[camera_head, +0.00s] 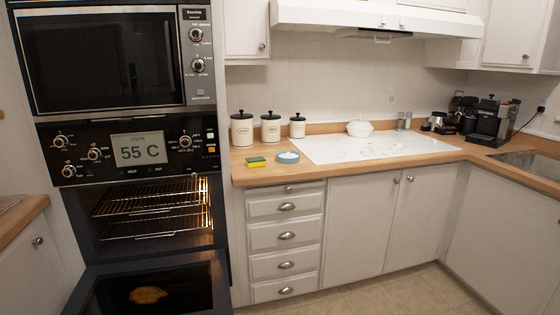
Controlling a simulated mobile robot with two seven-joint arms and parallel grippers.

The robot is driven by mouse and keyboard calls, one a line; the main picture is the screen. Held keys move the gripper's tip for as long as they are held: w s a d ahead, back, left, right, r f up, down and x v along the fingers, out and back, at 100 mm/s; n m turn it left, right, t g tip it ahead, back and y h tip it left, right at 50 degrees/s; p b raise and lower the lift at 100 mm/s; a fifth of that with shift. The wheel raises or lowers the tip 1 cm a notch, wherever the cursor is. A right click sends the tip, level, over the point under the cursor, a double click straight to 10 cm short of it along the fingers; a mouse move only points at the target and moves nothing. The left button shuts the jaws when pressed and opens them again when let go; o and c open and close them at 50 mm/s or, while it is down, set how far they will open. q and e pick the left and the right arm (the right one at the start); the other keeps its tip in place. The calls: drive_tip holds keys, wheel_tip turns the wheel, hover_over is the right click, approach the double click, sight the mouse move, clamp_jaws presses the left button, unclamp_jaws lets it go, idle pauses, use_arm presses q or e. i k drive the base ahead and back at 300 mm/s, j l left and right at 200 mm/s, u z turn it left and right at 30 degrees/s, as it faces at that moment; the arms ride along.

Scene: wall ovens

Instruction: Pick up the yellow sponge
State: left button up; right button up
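The yellow sponge (257,164) with a green top lies flat on the wooden counter (262,176), close to its front left corner. A small round light-blue dish (288,157) sits just right of it, apart from it. Neither of my grippers shows in the head view.
Several white canisters (242,129) with black lids stand behind the sponge. The white cooktop (375,145) lies to the right. The wall oven's lower door (150,292) hangs open at the left, with racks (150,212) inside. The tiled floor (375,294) in front is clear.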

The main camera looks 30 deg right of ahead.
sight(253, 162)
drive_tip(key=i+l+u, duration=0.3)
drive_tip(key=l+u, duration=0.2)
drive_tip(key=l, duration=1.6)
drive_tip(key=l+u, duration=0.5)
drive_tip(key=l, duration=1.6)
